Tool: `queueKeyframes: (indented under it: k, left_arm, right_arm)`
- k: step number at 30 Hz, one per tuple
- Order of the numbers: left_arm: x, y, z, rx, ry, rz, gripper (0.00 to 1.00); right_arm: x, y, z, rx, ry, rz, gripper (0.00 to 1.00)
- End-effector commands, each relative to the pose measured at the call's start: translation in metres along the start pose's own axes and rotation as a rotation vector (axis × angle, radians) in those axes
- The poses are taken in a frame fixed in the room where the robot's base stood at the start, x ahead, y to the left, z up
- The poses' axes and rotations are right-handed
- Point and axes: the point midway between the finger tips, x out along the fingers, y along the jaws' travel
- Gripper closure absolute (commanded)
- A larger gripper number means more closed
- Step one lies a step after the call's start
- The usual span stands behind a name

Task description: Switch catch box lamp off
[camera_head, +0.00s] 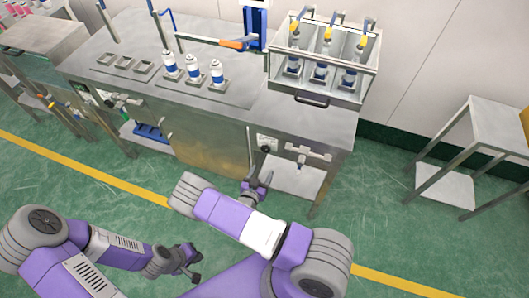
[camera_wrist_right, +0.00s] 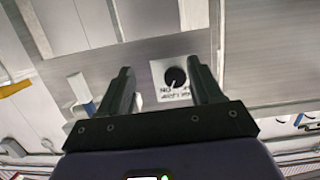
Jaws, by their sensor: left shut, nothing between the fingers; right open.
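A black round knob (camera_wrist_right: 175,76) sits on a white label plate with ON/OFF lettering in the right wrist view. The plate (camera_head: 267,142) shows in the head view on the bench's front face, at the right. My right gripper (camera_head: 259,184) is open in front of the bench, below the plate; in the wrist view its fingers (camera_wrist_right: 163,80) appear on either side of the knob, without visible contact. My left gripper (camera_head: 190,262) is shut and empty, low over the floor. No lamp can be clearly made out.
A clear box (camera_head: 312,98) with three yellow-topped bottles stands at the bench's right end. Three white-and-blue cans (camera_head: 193,70) stand mid-bench. A valve fitting (camera_head: 303,152) juts from the front, right of the plate. A side table (camera_head: 500,125) stands right; green floor between is clear.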

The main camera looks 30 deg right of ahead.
Motion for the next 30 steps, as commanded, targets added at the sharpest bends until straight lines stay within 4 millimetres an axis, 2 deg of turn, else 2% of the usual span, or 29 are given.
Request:
queueKeyframes:
  k: [3, 7, 21, 30]
  left_arm:
    - [0.001, 0.000, 0.000, 0.000, 0.000, 0.000, 1.00]
    - [0.002, -0.001, 0.000, 0.000, 0.000, 0.000, 1.00]
    - [0.006, -0.002, 0.000, 0.000, 0.000, 0.000, 1.00]
    - [0.006, -0.002, 0.000, 0.000, 0.000, 0.000, 1.00]
  right_arm:
    - [-0.002, -0.013, -0.024, 0.052, 0.162, -0.024, 0.35]
    - [0.001, -0.016, -0.037, 0.081, 0.228, -0.029, 0.35]
    - [0.063, -0.016, -0.051, 0.082, 0.227, -0.025, 0.35]
    - [0.070, -0.016, -0.053, 0.080, 0.226, -0.026, 0.35]
